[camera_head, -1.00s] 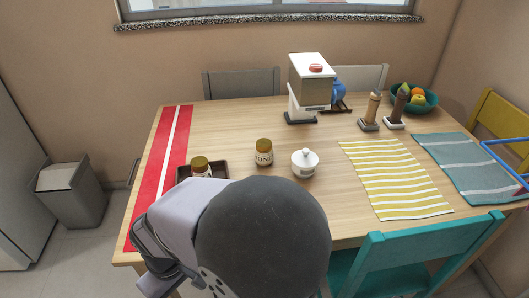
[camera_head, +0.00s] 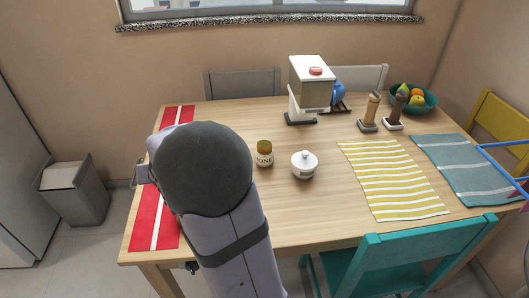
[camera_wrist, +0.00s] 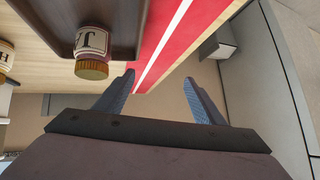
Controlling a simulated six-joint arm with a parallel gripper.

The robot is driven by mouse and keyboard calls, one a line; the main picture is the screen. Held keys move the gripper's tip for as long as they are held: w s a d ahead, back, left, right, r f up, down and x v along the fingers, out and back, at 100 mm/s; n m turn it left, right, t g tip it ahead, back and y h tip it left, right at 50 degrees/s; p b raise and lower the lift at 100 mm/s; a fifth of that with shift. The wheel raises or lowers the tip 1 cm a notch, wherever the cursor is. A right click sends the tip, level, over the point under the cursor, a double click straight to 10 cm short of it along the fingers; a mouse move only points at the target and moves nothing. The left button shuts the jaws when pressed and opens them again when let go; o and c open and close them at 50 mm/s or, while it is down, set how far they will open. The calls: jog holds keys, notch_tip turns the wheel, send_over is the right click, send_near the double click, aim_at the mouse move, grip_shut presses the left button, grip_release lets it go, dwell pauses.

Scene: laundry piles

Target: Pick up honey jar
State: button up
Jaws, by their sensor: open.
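The honey jar (camera_head: 264,154), with a gold lid and a pale label, stands upright on the table left of a white sugar pot. Part of a jar with an "H" on its label (camera_wrist: 6,58) shows at the left edge of the wrist view. My gripper (camera_wrist: 158,72) is open and empty in the wrist view, its blue fingers spread near the red runner, apart from both jars. A second jar (camera_wrist: 92,42) with a "J" label and gold lid is on a dark tray (camera_wrist: 128,30), closer to my gripper. In the head view my arm hides the tray and second jar.
The white lidded pot (camera_head: 304,165) stands close right of the honey jar. A coffee machine (camera_head: 311,88) is behind it. A red runner (camera_head: 152,222) covers the table's left end. A yellow striped mat (camera_head: 394,178) lies right; wood between is clear.

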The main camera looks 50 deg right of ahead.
aim_at(271, 145)
jog(key=s+d+m+g+h, duration=0.2)
jog(key=s+d+m+h, duration=0.15)
jog(key=d, duration=0.85)
jog(key=s+d+m+g+h, duration=0.25)
jog(key=d+m+h, duration=0.25)
jog(key=d, duration=0.6)
jog(key=s+d+m+g+h, duration=0.1)
jog(key=s+d+g, duration=0.1)
jog(key=s, duration=0.1)
jog(key=s+d+m+g, duration=0.1)
jog(key=s+d+g, duration=0.1)
jog(key=d, duration=0.1)
jog(key=shift+s+d+f+m+h, duration=0.1)
jog(key=shift+s+f+m+h, duration=0.1)
jog(key=shift+s+m+h, duration=0.2)
jog(key=shift+s+d+f+m+g, duration=0.2)
jog(key=shift+s+f+m+g, duration=0.05)
jog(key=shift+s+f+g, duration=0.4)
jog(key=shift+w+a+f, duration=0.15)
jog(key=shift+a+f, duration=0.1)
jog(key=shift+f, duration=0.35)
jog(key=shift+w+a+f, duration=0.15)
jog(key=shift+a+f, duration=0.05)
jog(key=shift+f, duration=0.4)
jog(key=shift+n+t+y, duration=0.25)
jog(key=shift+n+t, duration=0.05)
jog(key=shift+n, duration=0.1)
jog(key=shift+x, duration=3.65)
jog(key=shift+w+r, duration=0.1)
jog(key=shift+r, duration=0.1)
